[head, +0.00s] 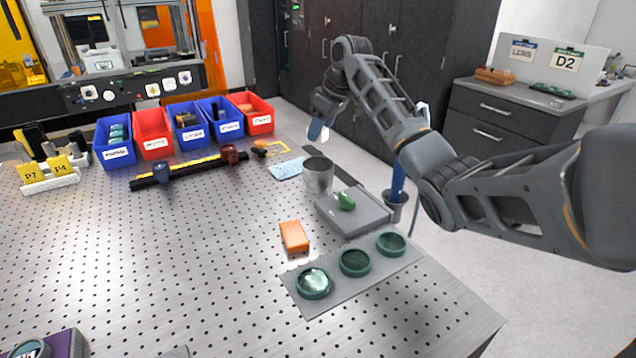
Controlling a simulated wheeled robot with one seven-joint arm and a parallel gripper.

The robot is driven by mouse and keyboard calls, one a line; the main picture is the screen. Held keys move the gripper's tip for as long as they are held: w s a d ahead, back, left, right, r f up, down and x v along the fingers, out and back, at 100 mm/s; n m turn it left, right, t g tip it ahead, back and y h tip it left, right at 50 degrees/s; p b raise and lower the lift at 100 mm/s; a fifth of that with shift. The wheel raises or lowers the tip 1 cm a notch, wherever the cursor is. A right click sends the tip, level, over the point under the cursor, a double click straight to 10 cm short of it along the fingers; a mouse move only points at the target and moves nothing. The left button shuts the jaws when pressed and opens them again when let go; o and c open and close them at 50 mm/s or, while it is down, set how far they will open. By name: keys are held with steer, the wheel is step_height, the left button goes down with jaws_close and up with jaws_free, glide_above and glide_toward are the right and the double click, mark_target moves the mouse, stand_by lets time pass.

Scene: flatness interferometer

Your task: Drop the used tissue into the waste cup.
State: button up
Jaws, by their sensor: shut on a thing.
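My gripper (319,132) hangs from the arm's far end, pointing down. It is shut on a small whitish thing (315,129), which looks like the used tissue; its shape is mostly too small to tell. A grey metal cup (318,181), which looks like the waste cup, stands upright on the perforated table. In the head view the gripper is just above the cup's rim, with a visible gap. I cannot tell whether it is straight over the opening or behind it. The cup's inside is mostly hidden.
A light blue cloth (287,169) lies left. An orange block (294,236) and a plate of green-rimmed discs (355,262) are in front. Bins (153,136) stand behind left.

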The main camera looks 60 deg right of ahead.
step_height(320, 180, down, 2)
steer(key=shift+f+b, duration=0.1)
steer(key=shift+b, duration=0.5)
steer(key=o, duration=1.1)
steer(key=shift+r, duration=0.25)
steer(key=b+v, duration=0.1)
steer(key=v, duration=0.6)
steer(key=shift+s+a+r, duration=0.1)
steer(key=shift+s+r, duration=0.1)
steer(key=shift+r, duration=0.05)
steer(key=shift+s+f, duration=0.1)
steer(key=shift+s, duration=0.05)
